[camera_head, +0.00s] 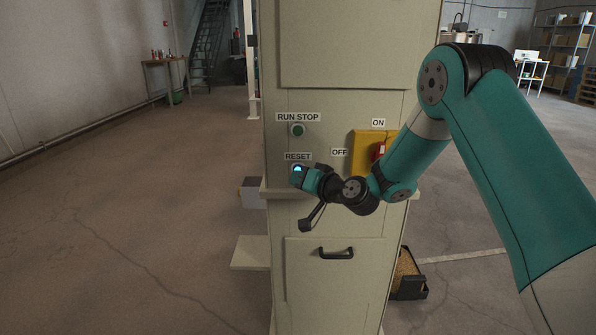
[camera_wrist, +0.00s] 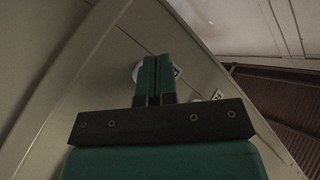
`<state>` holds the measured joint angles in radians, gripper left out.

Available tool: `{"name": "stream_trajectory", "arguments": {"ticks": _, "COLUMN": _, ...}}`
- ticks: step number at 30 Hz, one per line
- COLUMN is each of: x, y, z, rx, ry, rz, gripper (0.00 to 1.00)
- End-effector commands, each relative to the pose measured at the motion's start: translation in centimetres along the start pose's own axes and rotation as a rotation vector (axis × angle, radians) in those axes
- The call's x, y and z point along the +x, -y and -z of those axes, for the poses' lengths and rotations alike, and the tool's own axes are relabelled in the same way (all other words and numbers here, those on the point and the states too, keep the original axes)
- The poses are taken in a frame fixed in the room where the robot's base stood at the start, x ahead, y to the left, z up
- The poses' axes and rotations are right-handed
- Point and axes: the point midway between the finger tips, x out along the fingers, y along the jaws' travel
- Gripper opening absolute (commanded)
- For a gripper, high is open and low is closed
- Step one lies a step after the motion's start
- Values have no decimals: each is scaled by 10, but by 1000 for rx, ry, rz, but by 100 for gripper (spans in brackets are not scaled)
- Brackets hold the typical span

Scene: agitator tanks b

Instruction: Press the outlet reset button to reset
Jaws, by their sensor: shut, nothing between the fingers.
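The reset button (camera_head: 297,169) glows blue on the front of a beige cabinet, under the label RESET (camera_head: 298,156). My gripper (camera_head: 303,177) is at the button, its tip overlapping the button's lower part in the head view. In the wrist view, my gripper's fingers (camera_wrist: 157,75) are shut together and point at a pale round part (camera_wrist: 137,72) on the cabinet face, which they partly hide. I cannot tell whether the fingertips touch the button or press it in.
A green button (camera_head: 298,130) sits above, under the label RUN STOP (camera_head: 298,117). A yellow switch plate (camera_head: 362,146) with a red handle (camera_head: 379,151) is to the right, partly behind my arm. A black drawer handle (camera_head: 336,253) and a ledge (camera_head: 275,191) jut out below.

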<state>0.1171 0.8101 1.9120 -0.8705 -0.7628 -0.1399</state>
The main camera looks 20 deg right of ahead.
Motion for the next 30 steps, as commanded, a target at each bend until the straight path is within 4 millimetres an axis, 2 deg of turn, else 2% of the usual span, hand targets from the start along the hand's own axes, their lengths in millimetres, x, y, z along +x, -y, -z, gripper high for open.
{"name": "stream_trajectory", "arguments": {"ticks": 30, "x": 6, "y": -4, "z": 4, "rx": 1, "ry": 1, "rz": 0, "gripper": 0}}
